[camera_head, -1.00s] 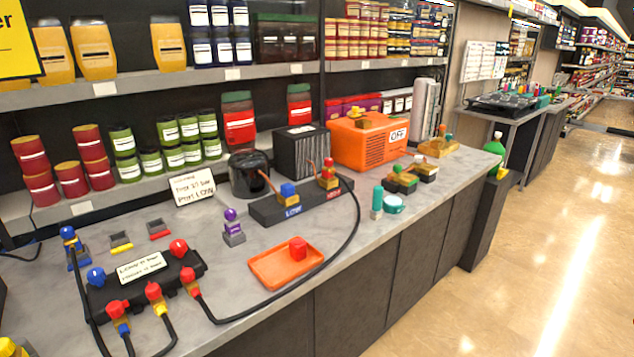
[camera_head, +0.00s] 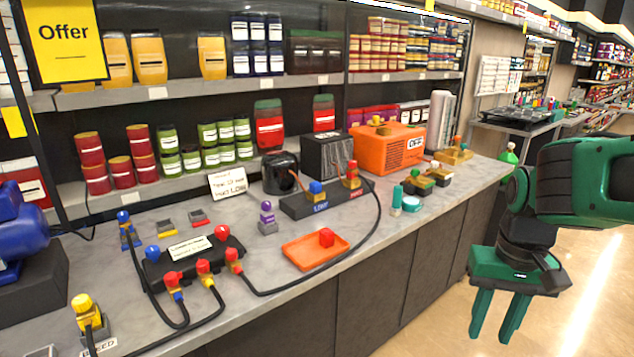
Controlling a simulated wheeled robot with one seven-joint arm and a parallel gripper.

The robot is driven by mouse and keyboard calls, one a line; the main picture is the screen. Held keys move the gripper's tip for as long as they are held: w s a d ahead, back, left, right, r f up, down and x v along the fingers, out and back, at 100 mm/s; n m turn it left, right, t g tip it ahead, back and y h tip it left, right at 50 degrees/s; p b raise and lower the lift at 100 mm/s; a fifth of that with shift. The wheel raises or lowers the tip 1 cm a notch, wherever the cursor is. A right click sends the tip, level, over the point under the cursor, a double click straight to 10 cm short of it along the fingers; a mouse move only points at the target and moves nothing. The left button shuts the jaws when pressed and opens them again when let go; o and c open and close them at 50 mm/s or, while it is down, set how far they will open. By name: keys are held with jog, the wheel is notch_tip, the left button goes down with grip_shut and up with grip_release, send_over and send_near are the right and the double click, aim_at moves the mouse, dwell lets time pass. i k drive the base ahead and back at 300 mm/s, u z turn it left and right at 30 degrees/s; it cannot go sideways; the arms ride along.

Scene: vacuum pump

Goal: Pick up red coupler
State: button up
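A small red coupler (camera_head: 327,237) sits on an orange tray (camera_head: 301,251) on the grey counter. More red-topped couplers stand elsewhere: several at the black manifold box (camera_head: 186,257) with hoses, and one on the dark block (camera_head: 351,175) marked with red lettering. My green gripper (camera_head: 498,316) hangs at the right, fingers pointing down, open and empty. It appears in front of the counter, over the floor side, well apart from the tray and the red coupler.
A black hose (camera_head: 376,215) curves around the tray's right and front sides. A purple-topped piece (camera_head: 267,217) stands left of the tray. Teal pieces (camera_head: 410,203) and an orange machine (camera_head: 386,150) stand behind it to the right. Shelves of jars line the back.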

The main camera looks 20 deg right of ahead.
aim_at(351, 174)
jog(key=u, duration=0.1)
jog(key=i, duration=1)
jog(key=z, duration=0.05)
